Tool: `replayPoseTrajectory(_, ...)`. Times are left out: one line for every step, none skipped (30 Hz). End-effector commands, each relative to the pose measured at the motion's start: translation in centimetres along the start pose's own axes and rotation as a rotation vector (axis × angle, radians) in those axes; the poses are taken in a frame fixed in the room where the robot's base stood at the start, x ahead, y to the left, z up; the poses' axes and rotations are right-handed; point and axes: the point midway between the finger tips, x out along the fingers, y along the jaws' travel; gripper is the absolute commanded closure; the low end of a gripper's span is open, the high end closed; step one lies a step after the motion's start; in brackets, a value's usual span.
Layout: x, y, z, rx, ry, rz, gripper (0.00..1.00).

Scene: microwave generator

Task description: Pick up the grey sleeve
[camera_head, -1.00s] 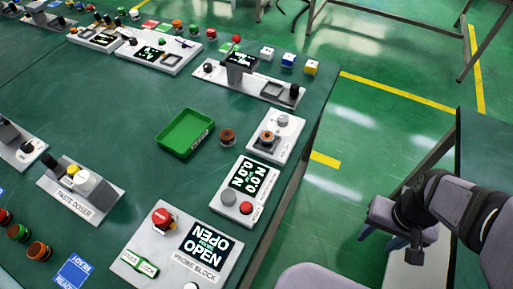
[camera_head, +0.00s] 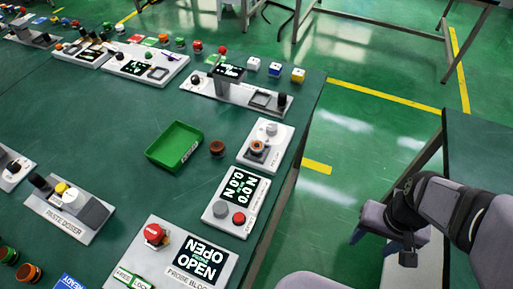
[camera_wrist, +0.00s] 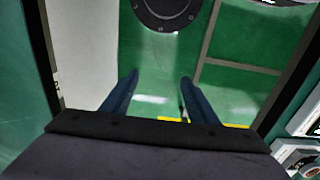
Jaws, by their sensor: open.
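I cannot make out a grey sleeve for certain in either view. Small round parts show on the green table (camera_head: 120,130) in the head view: a copper-brown ring (camera_head: 217,149) stands beside the green tray (camera_head: 174,146), and another ring (camera_head: 257,147) sits on a white fixture. My gripper (camera_head: 378,242) is at the right, off the table's edge and above the floor, well apart from these parts. In the wrist view its two blue fingers (camera_wrist: 160,78) are spread, with only green floor between them.
The paste doser (camera_head: 70,209) stands at the left. A digital readout box (camera_head: 236,203) and the probe block panel (camera_head: 190,255) line the near right edge. White, blue and yellow cubes (camera_head: 275,69) stand at the back right corner. The tray looks empty.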

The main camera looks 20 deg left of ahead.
Motion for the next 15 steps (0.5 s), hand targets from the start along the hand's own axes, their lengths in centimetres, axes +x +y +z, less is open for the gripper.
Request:
replayPoseTrajectory(-0.2, -0.1, -0.2, -0.004, 0.000, 0.000, 0.46)
replayPoseTrajectory(-0.4, -0.3, -0.5, -0.008, 0.000, 0.000, 0.46)
replayPoseTrajectory(-0.7, -0.5, -0.8, -0.016, 0.000, 0.000, 0.46)
replayPoseTrajectory(-1.1, -0.7, -1.2, -0.023, 0.000, 0.000, 0.46)
replayPoseTrajectory(-1.4, -1.0, -1.7, -0.032, 0.000, 0.000, 0.46)
replayPoseTrajectory(-2.0, -1.6, -2.5, -0.047, 0.001, 0.000, 0.46)
replayPoseTrajectory(-2.5, -2.1, -3.2, -0.060, 0.000, 0.000, 0.46)
replayPoseTrajectory(-3.1, -2.6, -4.0, -0.075, 0.001, 0.000, 0.46)
replayPoseTrajectory(-3.9, -3.6, -5.1, -0.097, 0.000, 0.000, 0.46)
replayPoseTrajectory(-4.5, -4.5, -6.0, -0.115, 0.001, 0.000, 0.46)
replayPoseTrajectory(-5.2, -5.4, -7.0, -0.135, -0.001, 0.000, 0.46)
replayPoseTrajectory(-6.0, -6.8, -8.2, -0.163, 0.000, 0.000, 0.46)
replayPoseTrajectory(-6.7, -8.0, -9.1, -0.184, -0.001, 0.000, 0.46)
replayPoseTrajectory(-7.3, -9.3, -10.0, -0.205, -0.001, 0.000, 0.46)
replayPoseTrajectory(-8.0, -11.2, -11.1, -0.236, -0.002, 0.000, 0.46)
